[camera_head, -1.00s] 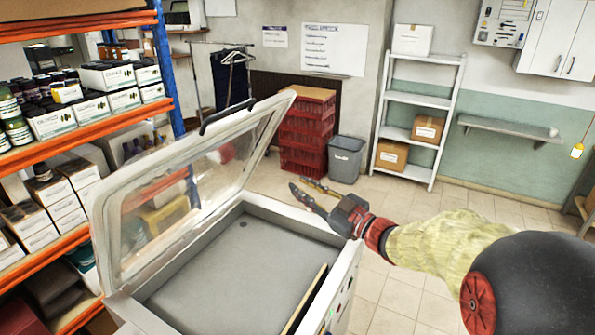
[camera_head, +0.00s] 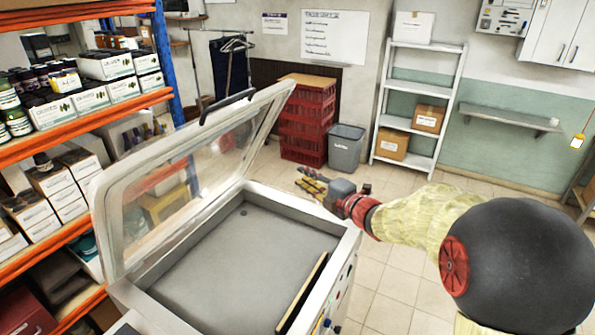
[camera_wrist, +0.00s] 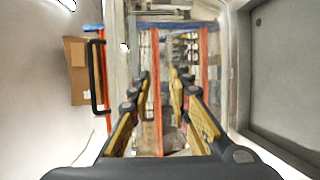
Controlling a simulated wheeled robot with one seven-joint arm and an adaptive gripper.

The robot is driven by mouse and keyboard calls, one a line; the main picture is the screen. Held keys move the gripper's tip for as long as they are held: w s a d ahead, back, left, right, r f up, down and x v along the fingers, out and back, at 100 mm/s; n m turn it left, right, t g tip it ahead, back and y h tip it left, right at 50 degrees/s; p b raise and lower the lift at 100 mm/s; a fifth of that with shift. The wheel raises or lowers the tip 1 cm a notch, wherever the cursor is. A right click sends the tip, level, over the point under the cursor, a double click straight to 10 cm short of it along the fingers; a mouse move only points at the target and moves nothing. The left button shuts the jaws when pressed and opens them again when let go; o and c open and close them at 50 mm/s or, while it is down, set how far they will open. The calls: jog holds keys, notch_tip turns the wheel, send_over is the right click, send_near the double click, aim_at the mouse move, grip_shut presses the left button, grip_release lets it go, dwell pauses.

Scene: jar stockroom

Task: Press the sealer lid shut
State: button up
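The sealer (camera_head: 352,243) stands in front of me with an empty grey chamber and a dark-edged bar along its right inner side. Its clear framed lid (camera_head: 112,215) is raised and tilted open to the left. A black handle (camera_head: 226,105) sits on the lid's upper edge; a black handle also shows at left in the wrist view (camera_wrist: 97,76).
An orange and blue shelf rack (camera_head: 60,124) with boxes and jars stands close on the left. Red crates (camera_head: 306,125) and a grey bin (camera_head: 345,150) stand behind the sealer. A white shelf unit (camera_head: 427,75) is at the back. The tiled floor at right is mostly clear.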

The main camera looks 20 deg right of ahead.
jog(key=shift+p+x, duration=0.4)
jog(key=shift+x, duration=1.65)
jog(key=c, duration=0.4)
grip_shut()
jog(key=shift+o, duration=0.2)
grip_release()
jog(key=o, duration=0.4)
jog(key=shift+c, duration=0.2)
jog(key=shift+s+d, duration=0.1)
jog(key=shift+s, duration=0.05)
